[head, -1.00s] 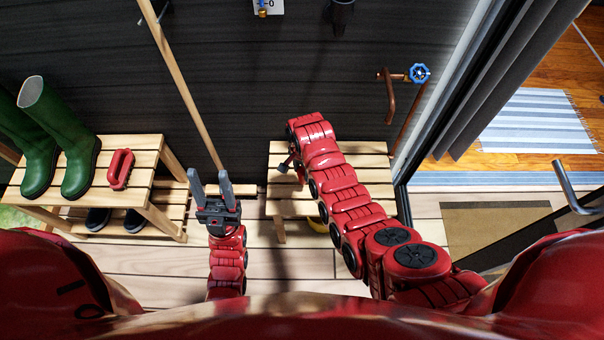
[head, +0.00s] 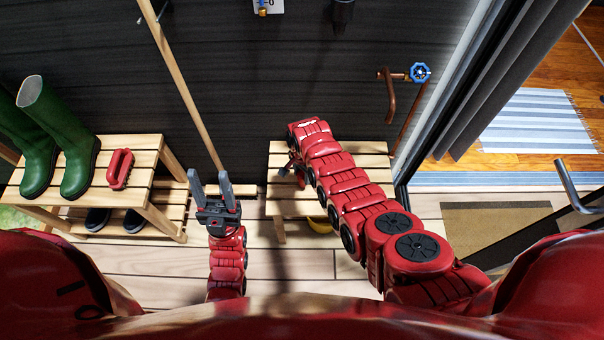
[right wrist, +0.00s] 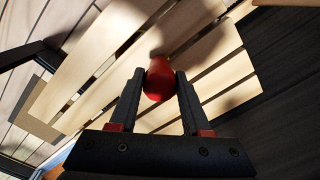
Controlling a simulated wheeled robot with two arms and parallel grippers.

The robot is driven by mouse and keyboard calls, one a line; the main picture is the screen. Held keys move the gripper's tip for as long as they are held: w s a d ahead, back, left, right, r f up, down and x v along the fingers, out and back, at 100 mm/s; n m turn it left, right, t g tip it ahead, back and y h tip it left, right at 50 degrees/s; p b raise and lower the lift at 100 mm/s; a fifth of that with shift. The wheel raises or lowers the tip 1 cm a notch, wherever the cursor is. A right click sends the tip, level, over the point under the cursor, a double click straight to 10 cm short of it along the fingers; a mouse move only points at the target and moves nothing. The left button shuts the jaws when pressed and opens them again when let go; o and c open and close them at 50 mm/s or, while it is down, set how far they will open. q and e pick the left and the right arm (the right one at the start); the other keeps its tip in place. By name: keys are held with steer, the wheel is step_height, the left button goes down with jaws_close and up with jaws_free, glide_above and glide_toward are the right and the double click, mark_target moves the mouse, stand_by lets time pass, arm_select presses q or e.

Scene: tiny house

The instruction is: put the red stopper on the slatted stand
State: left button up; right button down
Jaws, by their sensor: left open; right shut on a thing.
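The red stopper (right wrist: 160,80) is between the two fingertips of my right gripper (right wrist: 160,88), which is shut on it. In the right wrist view the pale slats of the slatted stand (right wrist: 95,75) lie behind the stopper. I cannot tell whether the stopper touches them. In the head view the slatted stand (head: 372,160) stands by the dark wall, partly hidden by my right arm. My right gripper is at the stand's left part there, mostly hidden by the arm. My left gripper (head: 210,180) is open and empty, left of the stand.
A wooden bench (head: 150,150) at the left carries green boots (head: 75,140) and a red handled object (head: 120,168), with dark shoes below. A wooden pole (head: 190,100) leans on the wall. A yellow object (head: 320,225) lies below the stand. A blue valve (head: 419,73) is at the right.

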steer(key=shift+c, duration=1.8)
jaws_free()
